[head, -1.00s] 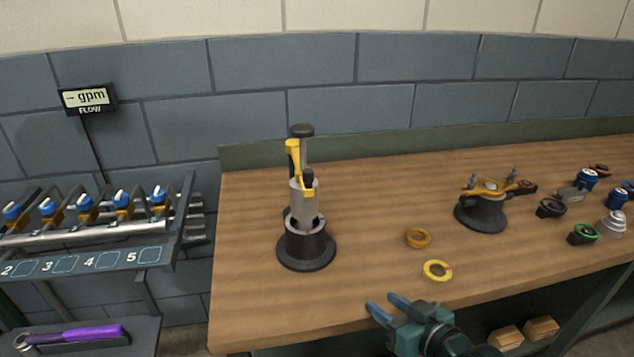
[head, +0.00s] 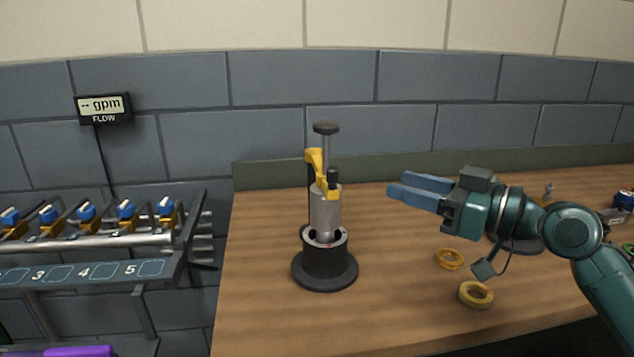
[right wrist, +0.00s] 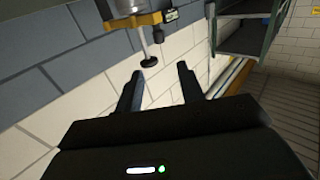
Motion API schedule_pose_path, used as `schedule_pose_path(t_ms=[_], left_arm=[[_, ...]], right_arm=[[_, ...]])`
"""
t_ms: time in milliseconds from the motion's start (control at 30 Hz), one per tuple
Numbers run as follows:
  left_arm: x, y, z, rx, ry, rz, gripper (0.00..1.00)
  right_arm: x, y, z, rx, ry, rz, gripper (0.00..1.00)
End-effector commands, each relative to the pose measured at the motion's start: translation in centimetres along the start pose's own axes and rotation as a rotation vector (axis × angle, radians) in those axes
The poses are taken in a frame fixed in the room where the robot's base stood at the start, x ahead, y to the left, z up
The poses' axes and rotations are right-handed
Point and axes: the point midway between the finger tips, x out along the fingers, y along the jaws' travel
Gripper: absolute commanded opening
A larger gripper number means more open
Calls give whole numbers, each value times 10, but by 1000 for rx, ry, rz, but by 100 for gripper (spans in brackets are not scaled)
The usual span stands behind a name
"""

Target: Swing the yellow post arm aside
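The yellow post arm (head: 316,165) stands on a grey cylinder (head: 325,212) set in a black round base (head: 325,272). A thin post with a dark round cap (head: 326,128) rises behind it. My right gripper (head: 396,184) is to the right of the post arm, at about its height in the picture, fingers pointing left. It is open and empty, apart from the arm. In the right wrist view, the yellow arm (right wrist: 146,20) and the dark cap (right wrist: 149,61) show beyond the open fingers (right wrist: 160,70). My left gripper is not in view.
An orange ring (head: 449,259) and a yellow ring (head: 476,295) lie on the wooden bench (head: 260,320). My right arm hides part of the bench's right side. A rack of blue-knobbed valves (head: 86,211) stands left, below a flow display (head: 103,107).

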Motion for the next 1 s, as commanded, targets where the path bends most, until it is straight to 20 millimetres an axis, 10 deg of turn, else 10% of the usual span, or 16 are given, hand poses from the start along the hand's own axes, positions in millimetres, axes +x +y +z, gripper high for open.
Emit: schedule_pose_path(t_ms=[267,1000], left_arm=[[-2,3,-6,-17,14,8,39],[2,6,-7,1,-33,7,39]], right_arm=[[15,-1,1,-2,4,-4,39],[130,-1,4,-2,1,-2,39]])
